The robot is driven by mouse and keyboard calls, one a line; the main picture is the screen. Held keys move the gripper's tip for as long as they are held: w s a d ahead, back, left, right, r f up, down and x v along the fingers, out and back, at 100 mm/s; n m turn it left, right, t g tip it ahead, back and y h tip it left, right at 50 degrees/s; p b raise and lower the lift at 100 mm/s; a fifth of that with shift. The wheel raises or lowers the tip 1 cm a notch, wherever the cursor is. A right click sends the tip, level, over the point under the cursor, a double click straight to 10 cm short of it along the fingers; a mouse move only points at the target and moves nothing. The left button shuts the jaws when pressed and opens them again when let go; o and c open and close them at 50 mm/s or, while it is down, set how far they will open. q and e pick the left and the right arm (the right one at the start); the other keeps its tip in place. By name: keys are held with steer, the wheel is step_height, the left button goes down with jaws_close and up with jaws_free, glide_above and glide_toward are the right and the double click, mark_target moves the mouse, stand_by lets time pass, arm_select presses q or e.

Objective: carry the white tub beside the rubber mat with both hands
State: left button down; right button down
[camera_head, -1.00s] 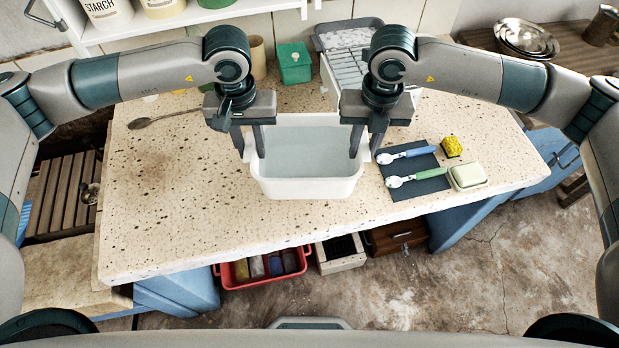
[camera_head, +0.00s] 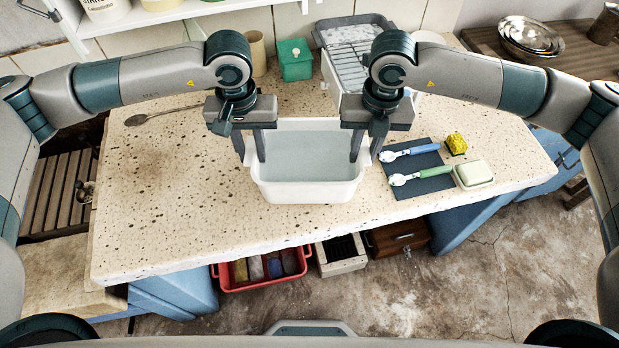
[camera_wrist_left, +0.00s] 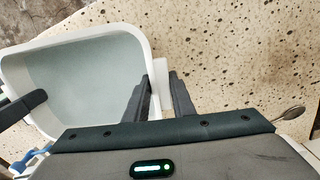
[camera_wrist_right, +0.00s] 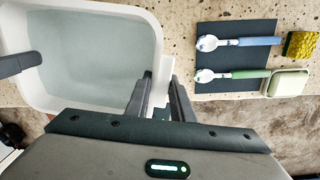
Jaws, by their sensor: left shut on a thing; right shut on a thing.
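The white tub (camera_head: 308,190) is upright over the speckled stone top, left of the dark rubber mat (camera_head: 418,172). I cannot tell whether its base touches the stone. My left gripper (camera_head: 250,150) is shut on the tub's left side, with one finger inside and one outside. My right gripper (camera_head: 367,150) is shut on the right side in the same way. The tub (camera_wrist_left: 90,70) and left fingers (camera_wrist_left: 158,98) show in the left wrist view. The tub (camera_wrist_right: 80,60), right fingers (camera_wrist_right: 160,95) and mat (camera_wrist_right: 236,55) show in the right wrist view.
Two spoons, blue-handled (camera_head: 408,152) and green-handled (camera_head: 420,175), lie on the mat. A yellow sponge (camera_head: 456,143) and a soap dish (camera_head: 473,174) sit at its right. A green box (camera_head: 295,62) and a grey-white rack (camera_head: 350,70) stand behind.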

arm_select(q)
steer(key=shift+a+f+b, duration=0.1)
steer(key=shift+f+b, duration=0.6)
steer(key=shift+f, duration=0.1)
arm_select(e)
steer(key=shift+w+f, duration=0.1)
steer(key=shift+f, duration=0.55)
arm_select(q)
steer(key=c, duration=1.9)
jaws_free()
steer(key=shift+f, duration=0.2)
arm_select(e)
steer(key=c, duration=1.9)
jaws_free()
steer(key=shift+f, duration=0.2)
steer(key=shift+c, duration=0.2)
arm_select(q)
steer(key=o, duration=0.4)
steer(key=shift+r, duration=0.1)
arm_select(e)
steer(key=o, duration=0.4)
steer(key=shift+r, duration=0.1)
arm_select(q)
steer(key=shift+s+r, duration=0.1)
steer(key=shift+r, duration=0.4)
step_height(320, 180, up, 11)
steer(key=shift+r, duration=0.15)
arm_select(e)
steer(key=shift+r, duration=0.1)
